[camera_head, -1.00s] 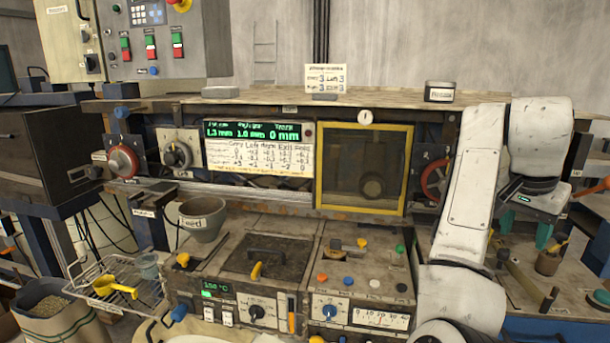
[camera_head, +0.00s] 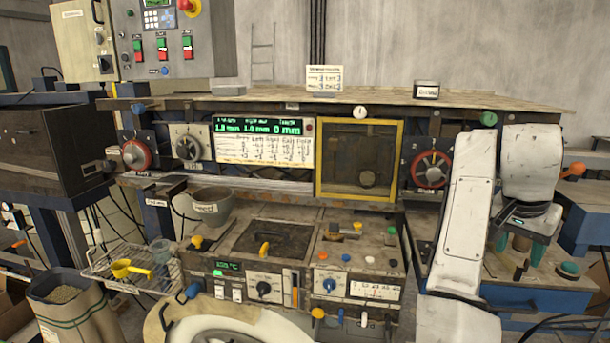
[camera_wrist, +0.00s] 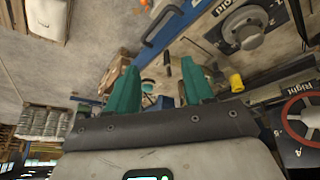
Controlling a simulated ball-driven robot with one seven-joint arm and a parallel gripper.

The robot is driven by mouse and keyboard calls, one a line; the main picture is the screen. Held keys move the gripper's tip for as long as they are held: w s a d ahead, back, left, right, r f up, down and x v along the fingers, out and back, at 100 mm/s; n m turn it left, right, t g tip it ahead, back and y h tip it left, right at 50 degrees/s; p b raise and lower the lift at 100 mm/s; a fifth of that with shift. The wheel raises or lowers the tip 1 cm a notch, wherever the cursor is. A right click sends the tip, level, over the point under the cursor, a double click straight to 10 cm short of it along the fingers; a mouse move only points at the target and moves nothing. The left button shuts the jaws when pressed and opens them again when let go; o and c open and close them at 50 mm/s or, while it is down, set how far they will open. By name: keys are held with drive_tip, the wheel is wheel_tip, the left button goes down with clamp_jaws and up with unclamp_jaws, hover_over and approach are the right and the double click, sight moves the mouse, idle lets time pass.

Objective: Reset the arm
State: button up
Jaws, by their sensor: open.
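My arm stands at the right of the head view, folded up and bent over at the top. My gripper (camera_head: 520,246) hangs from it with green fingers pointing down over the right end of the bench. In the wrist view my gripper (camera_wrist: 190,85) shows two green fingers spread apart with nothing held between them. The red handwheel (camera_head: 431,169) is just left of my arm; it also shows at the right edge of the wrist view (camera_wrist: 303,117).
The machine has a yellow-framed window (camera_head: 358,160), a green display (camera_head: 258,127) and a lower control panel (camera_head: 305,285). A grey bowl (camera_head: 210,206), a wire basket (camera_head: 132,272) with a yellow scoop (camera_head: 130,269) and a sack (camera_head: 75,305) are at left.

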drive_tip(key=s+a+f+n, duration=0.15)
drive_tip(key=s+f, duration=0.25)
drive_tip(key=f, duration=0.4)
drive_tip(key=s+f+n, duration=0.2)
drive_tip(key=s+f, duration=0.3)
drive_tip(key=f, duration=0.3)
drive_tip(key=s+a+f+n, duration=0.15)
drive_tip(key=s+f, duration=0.25)
drive_tip(key=f, duration=0.4)
drive_tip(key=s+a+f+n+y, duration=0.1)
drive_tip(key=s+a+f+n, duration=0.1)
drive_tip(key=s+a+f, duration=0.2)
drive_tip(key=s+a+f+n+y, duration=0.1)
drive_tip(key=s+a+f, duration=0.3)
drive_tip(key=s, duration=0.7)
drive_tip(key=s+a+f+n+g+y, duration=0.1)
drive_tip(key=s+a+f+n+y, duration=0.1)
drive_tip(key=s, duration=0.6)
wheel_tip(320, 180, down, 3)
drive_tip(key=shift+s+a+r+n, duration=0.2)
drive_tip(key=shift+a+n, duration=0.3)
drive_tip(key=shift+a, duration=0.55)
drive_tip(key=shift+o, duration=0.2)
